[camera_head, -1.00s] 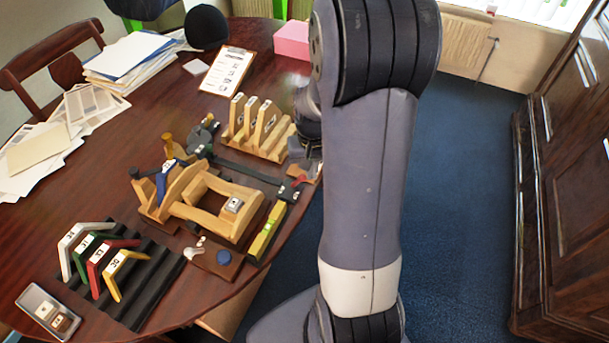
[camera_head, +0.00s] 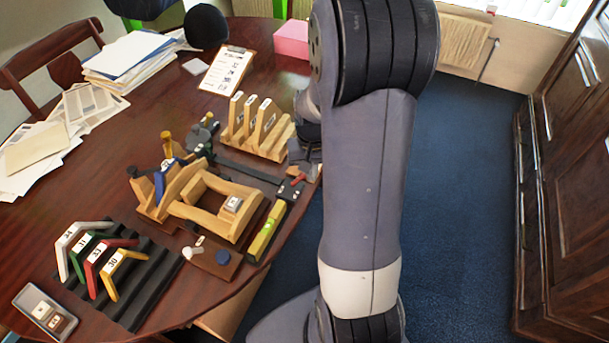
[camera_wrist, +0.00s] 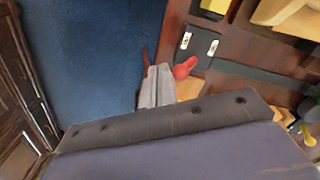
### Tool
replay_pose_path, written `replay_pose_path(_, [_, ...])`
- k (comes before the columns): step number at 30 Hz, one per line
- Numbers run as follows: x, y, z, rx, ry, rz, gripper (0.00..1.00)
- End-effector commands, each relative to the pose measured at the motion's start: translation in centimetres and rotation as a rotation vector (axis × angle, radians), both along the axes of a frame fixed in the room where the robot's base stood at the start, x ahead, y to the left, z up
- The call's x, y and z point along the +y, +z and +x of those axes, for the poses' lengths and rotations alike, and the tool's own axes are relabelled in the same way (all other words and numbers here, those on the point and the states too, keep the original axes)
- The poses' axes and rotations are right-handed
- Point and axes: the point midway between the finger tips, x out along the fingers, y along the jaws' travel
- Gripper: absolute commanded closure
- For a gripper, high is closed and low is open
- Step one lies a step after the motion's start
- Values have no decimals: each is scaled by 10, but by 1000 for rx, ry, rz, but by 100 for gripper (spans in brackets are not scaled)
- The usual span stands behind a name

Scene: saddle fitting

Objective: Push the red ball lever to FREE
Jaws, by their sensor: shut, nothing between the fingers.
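The red ball lever (camera_wrist: 182,70) shows in the wrist view at the edge of a dark plate (camera_wrist: 200,45) with two small white labels, whose words I cannot read. In the head view the lever (camera_head: 297,181) is a small red shape at the table's right edge, beside my arm. My gripper (camera_wrist: 156,88) is shut and empty, with its fingers just left of the red ball in the wrist view. I cannot tell whether they touch it. In the head view my gripper is mostly hidden behind my arm.
A wooden frame fixture (camera_head: 215,205) and a yellow-green level (camera_head: 267,232) lie left of the lever. A wooden rack (camera_head: 258,130) stands behind it. A black rack with coloured angle pieces (camera_head: 140,290) is at front left. Blue floor (camera_wrist: 105,45) is open beyond the table edge.

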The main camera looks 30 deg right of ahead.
Motion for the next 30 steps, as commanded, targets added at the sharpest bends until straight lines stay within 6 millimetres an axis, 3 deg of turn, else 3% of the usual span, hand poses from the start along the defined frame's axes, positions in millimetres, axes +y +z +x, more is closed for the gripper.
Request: replay_pose_path(30, [0, -20, 0, 0, 0, 0, 100])
